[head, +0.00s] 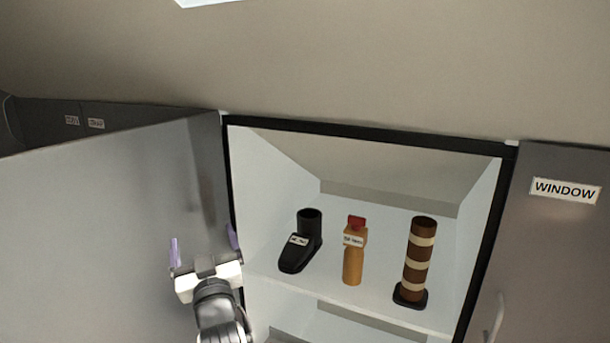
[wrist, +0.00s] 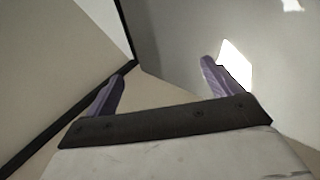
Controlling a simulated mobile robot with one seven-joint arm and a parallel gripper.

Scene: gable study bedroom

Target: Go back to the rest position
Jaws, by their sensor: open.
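My gripper (head: 204,246) is in the lower left of the head view, in front of the open grey cabinet door (head: 110,215) and left of the cabinet opening. Its two purple fingers are spread apart with nothing between them. In the wrist view my gripper (wrist: 163,85) is also open and empty, with a pale wall, a dark edge and a grey panel beyond it. My arm reaches up from the bottom of the head view. I cannot tell whether a finger touches the door.
The shelf (head: 330,298) holds a black boot-shaped item (head: 304,240), an orange bottle with a red cap (head: 354,255) and a brown and cream striped column (head: 417,260). A closed door labelled WINDOW (head: 565,230) is at right. A sloping ceiling (head: 350,60) hangs above.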

